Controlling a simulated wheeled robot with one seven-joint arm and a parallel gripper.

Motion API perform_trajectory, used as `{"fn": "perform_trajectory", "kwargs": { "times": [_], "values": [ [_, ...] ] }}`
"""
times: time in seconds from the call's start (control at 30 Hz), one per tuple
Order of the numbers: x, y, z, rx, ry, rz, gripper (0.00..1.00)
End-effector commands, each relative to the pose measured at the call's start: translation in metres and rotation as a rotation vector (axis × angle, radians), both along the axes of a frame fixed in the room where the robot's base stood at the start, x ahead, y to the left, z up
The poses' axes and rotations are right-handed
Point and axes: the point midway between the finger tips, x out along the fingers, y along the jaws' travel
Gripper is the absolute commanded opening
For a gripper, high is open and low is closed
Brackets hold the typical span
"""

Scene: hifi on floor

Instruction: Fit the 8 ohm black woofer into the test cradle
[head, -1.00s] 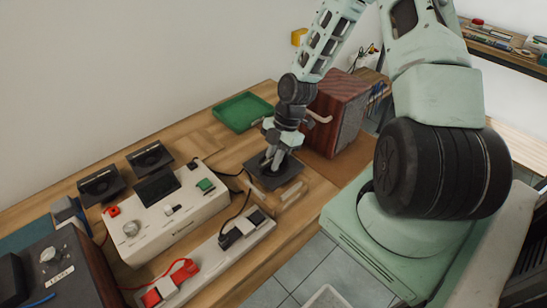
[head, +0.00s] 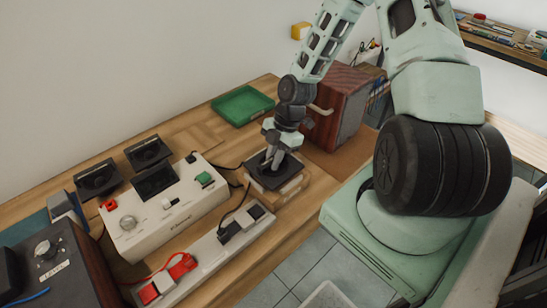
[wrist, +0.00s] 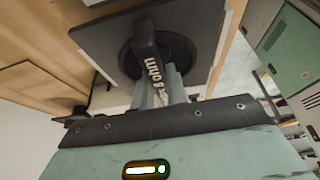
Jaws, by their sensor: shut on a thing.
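My gripper (head: 273,160) points down and is shut on the black woofer (head: 263,178), a dark square plate with a round back. In the wrist view the woofer (wrist: 200,30) fills the top, and a black part between my fingers (wrist: 168,88) reads "8 ohm". The pale wooden test cradle (head: 285,194) is directly below the woofer in the head view. The woofer hides much of the cradle's top, and I cannot tell whether it rests on it or hangs just above it.
Two other black speaker units (head: 147,152) stand at the back left behind a white tester box (head: 165,212). A white strip with clips (head: 215,250) lies in front. A green tray (head: 243,105) is behind, and a wooden cabinet (head: 340,100) stands close to the right of my gripper.

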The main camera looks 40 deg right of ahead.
Motion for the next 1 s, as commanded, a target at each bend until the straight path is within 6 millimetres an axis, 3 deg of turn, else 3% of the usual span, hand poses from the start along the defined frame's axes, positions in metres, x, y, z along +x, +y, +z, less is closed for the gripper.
{"fn": "perform_trajectory", "kwargs": {
  "times": [0.53,0.93,0.97,1.0],
  "values": [
    [0.0,0.0,-0.016,0.0,-0.001,0.001,0.0],
    [0.0,0.0,-0.017,0.0,-0.001,0.001,0.0],
    [0.0,0.0,-0.017,0.0,-0.001,0.001,0.17],
    [0.0,0.0,-0.017,0.0,-0.001,0.001,0.28]
  ]
}}
